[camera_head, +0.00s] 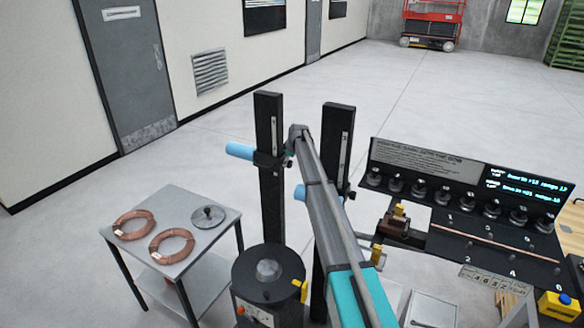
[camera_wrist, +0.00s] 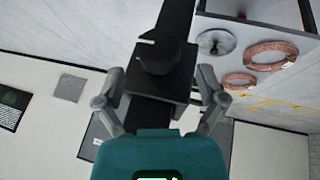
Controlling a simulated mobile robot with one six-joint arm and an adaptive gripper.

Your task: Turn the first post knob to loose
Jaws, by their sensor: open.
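Two tall black posts stand side by side in the head view, the left post (camera_head: 269,120) and the right post (camera_head: 337,150). Each has a carriage with a light blue roller, the left roller (camera_head: 240,151) and the right roller (camera_head: 300,192). My gripper (camera_head: 290,147) is at the left post's carriage. In the wrist view a dark round knob (camera_wrist: 158,56) sits on a block on the post. My gripper (camera_wrist: 160,84) is open, one finger on each side of the knob, with visible gaps.
A grey table (camera_head: 190,257) at the left holds copper coils (camera_head: 172,246) and a grey disc (camera_head: 208,216). A black drum (camera_head: 268,280) stands before the left post. A panel (camera_head: 430,165) with several knobs and a copper tube (camera_head: 490,243) is at the right.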

